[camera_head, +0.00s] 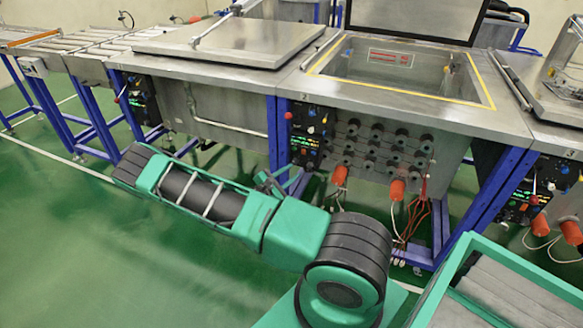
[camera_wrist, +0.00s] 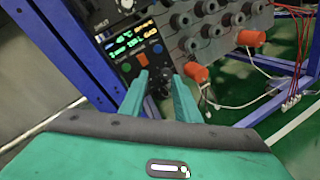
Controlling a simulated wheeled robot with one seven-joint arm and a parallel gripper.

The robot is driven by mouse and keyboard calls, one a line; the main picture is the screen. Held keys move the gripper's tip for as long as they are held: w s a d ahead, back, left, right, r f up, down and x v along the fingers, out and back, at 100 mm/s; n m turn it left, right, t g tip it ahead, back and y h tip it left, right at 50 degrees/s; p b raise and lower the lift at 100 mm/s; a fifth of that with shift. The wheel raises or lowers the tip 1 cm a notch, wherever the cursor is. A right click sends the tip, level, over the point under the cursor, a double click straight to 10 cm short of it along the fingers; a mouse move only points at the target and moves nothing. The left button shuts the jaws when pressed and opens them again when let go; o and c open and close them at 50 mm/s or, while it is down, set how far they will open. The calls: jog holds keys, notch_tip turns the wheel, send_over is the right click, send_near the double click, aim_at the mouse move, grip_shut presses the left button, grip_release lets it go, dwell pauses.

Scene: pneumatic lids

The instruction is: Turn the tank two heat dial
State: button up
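The middle tank (camera_head: 398,75) is open, and its control panel (camera_head: 307,132) is on its front left.
Orange connectors (camera_head: 340,175) with loose cables hang right of the panel, below several dark round fittings. Blue frame legs (camera_head: 277,140) stand beside it. The left tank's lid (camera_head: 225,42) is down. A teal crate (camera_head: 510,262) stands at lower right. Green floor is clear at left.

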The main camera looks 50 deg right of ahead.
aim_at(294, 163)
notch_tip(294, 163, down, 5)
jog(key=w+a+n+t, duration=0.1)
jog(key=w+n+t, duration=0.2)
jog(key=n+t, duration=0.25)
jog(key=shift+n+g, duration=0.35)
jog(key=shift+n, duration=0.1)
jog(key=x, duration=1)
jog(key=shift+w+d, duration=0.1)
jog(key=shift+d, duration=0.15)
grip_shut()
